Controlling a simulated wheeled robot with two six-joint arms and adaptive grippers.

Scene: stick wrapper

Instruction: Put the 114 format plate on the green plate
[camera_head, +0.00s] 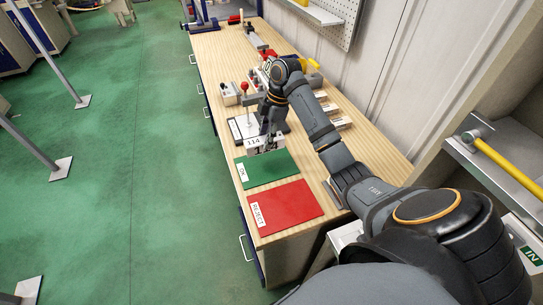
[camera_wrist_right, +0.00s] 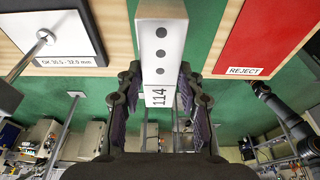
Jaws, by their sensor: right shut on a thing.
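The 114 format plate (camera_head: 257,145) is a pale block with "114" on its end. In the right wrist view it (camera_wrist_right: 162,48) shows three dark dots on its face. My right gripper (camera_head: 268,132) is shut on it, with one finger on each side. The green plate (camera_head: 270,171), labelled OK, lies flat on the bench. The held plate appears at its far edge in the head view; the gap in height is hard to judge. In the wrist view the green plate (camera_wrist_right: 204,22) is partly hidden behind the block. My left gripper is out of view.
A red REJECT plate (camera_head: 287,207) lies on the near side of the green one. A white gauge board (camera_head: 240,128) with a pin lies just beyond. Blocks and tools crowd the far bench (camera_head: 215,62). A pegboard wall (camera_head: 325,20) runs along the right.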

